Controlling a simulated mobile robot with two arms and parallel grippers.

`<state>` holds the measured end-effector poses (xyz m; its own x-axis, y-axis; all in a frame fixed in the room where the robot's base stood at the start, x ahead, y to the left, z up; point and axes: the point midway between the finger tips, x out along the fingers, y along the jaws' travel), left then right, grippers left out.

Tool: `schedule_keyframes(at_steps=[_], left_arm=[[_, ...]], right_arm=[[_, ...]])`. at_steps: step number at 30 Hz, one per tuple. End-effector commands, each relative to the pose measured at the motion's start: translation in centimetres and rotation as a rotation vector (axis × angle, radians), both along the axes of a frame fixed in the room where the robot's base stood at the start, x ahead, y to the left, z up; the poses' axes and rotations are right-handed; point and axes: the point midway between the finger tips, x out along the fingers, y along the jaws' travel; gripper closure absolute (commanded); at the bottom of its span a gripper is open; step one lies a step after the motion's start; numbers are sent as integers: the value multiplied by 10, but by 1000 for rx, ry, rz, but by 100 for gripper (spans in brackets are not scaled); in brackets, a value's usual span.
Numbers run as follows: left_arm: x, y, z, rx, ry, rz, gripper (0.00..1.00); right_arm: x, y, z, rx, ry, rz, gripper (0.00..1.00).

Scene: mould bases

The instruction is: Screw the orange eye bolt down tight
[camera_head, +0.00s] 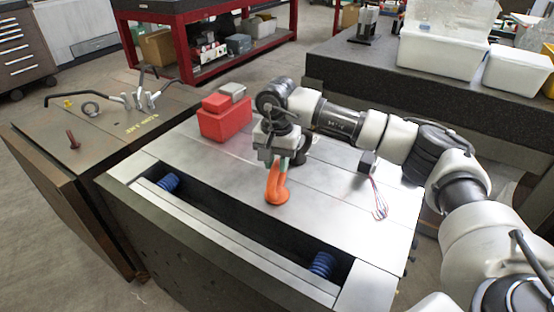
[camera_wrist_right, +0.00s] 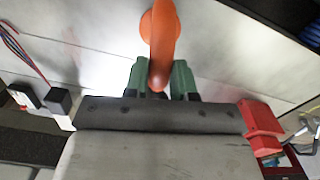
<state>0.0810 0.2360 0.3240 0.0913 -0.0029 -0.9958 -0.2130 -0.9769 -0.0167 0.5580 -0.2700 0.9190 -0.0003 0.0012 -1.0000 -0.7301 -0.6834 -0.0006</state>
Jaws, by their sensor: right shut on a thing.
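The orange eye bolt (camera_head: 277,187) stands upright on the bright steel top of the mould base (camera_head: 330,205), near the dark slot. It also shows in the right wrist view (camera_wrist_right: 160,35), with its ring between green fingertips. My right gripper (camera_head: 282,164) comes down from above and is shut on the ring of the eye bolt. In the right wrist view the gripper (camera_wrist_right: 162,78) has a green finger on either side of the ring. The bolt's thread is hidden, and its flange appears at the plate surface. My left gripper is in neither view.
A red box (camera_head: 224,120) stands behind the gripper on the plate. A dark block with thin wires (camera_head: 378,200) lies to the right. Blue springs (camera_head: 321,264) sit in the front slot. A second mould base (camera_head: 100,130) with metal parts stands at left.

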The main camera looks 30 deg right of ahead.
Motion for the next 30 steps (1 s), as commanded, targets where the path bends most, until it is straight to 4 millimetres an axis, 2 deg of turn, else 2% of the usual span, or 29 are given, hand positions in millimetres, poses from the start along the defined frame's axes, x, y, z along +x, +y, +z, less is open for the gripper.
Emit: schedule_keyframes(at_steps=[11, 14, 30], left_arm=[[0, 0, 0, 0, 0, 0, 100], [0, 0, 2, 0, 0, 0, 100], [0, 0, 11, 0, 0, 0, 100]], right_arm=[[2, -1, 2, 0, -8, -31, 100], [2, -1, 3, 0, -8, -86, 100], [2, -1, 2, 1, -6, -717, 100]])
